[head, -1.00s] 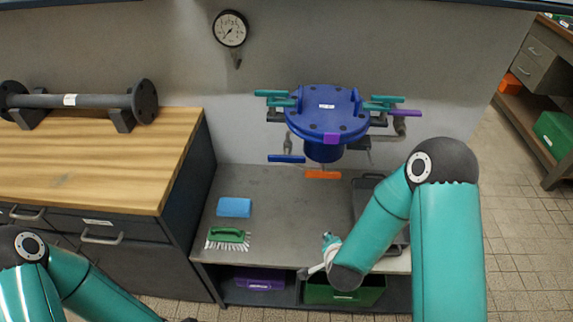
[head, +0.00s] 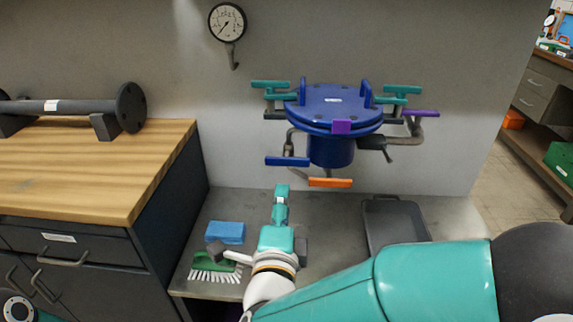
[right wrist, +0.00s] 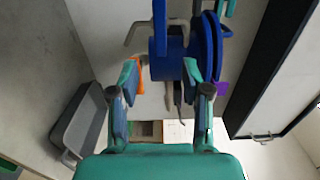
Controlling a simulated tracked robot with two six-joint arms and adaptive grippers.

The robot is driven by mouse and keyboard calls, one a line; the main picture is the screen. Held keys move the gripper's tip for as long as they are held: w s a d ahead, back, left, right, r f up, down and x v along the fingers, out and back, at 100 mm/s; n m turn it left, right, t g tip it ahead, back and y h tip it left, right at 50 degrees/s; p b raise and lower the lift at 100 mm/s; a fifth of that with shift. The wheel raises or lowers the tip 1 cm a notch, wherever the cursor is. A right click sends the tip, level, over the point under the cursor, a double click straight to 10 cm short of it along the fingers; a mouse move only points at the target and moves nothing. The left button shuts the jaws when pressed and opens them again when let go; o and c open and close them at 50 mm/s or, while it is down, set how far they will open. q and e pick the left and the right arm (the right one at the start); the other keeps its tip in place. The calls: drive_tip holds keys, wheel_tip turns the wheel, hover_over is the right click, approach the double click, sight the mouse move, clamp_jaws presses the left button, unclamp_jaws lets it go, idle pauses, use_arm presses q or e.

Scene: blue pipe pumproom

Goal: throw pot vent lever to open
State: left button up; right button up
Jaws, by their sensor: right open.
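The blue pot (head: 331,148) with its round lid is mounted at the back wall. Around it are a blue lever (head: 287,161) at lower left, an orange lever (head: 330,183) below, a purple lever (head: 421,113) at right, and teal handles (head: 271,85) on both sides. I cannot read which is the vent lever. My right gripper (head: 282,189) is open, below and in front of the blue lever. In the right wrist view my right gripper (right wrist: 160,78) has empty jaws, with the blue lever (right wrist: 160,40) beyond and between the fingers. My left gripper is out of view.
A grey shelf below the pot holds a blue sponge (head: 225,232), a green brush (head: 212,264) and a dark tray (head: 396,226). A wooden bench (head: 90,165) stands at left with a flanged pipe (head: 65,106). A gauge (head: 227,22) hangs on the wall.

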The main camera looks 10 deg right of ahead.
sight(287, 164)
drive_tip(key=p+x, duration=0.1)
drive_tip(key=x, duration=1.3)
drive_tip(key=shift+w+f, duration=0.15)
clamp_jaws()
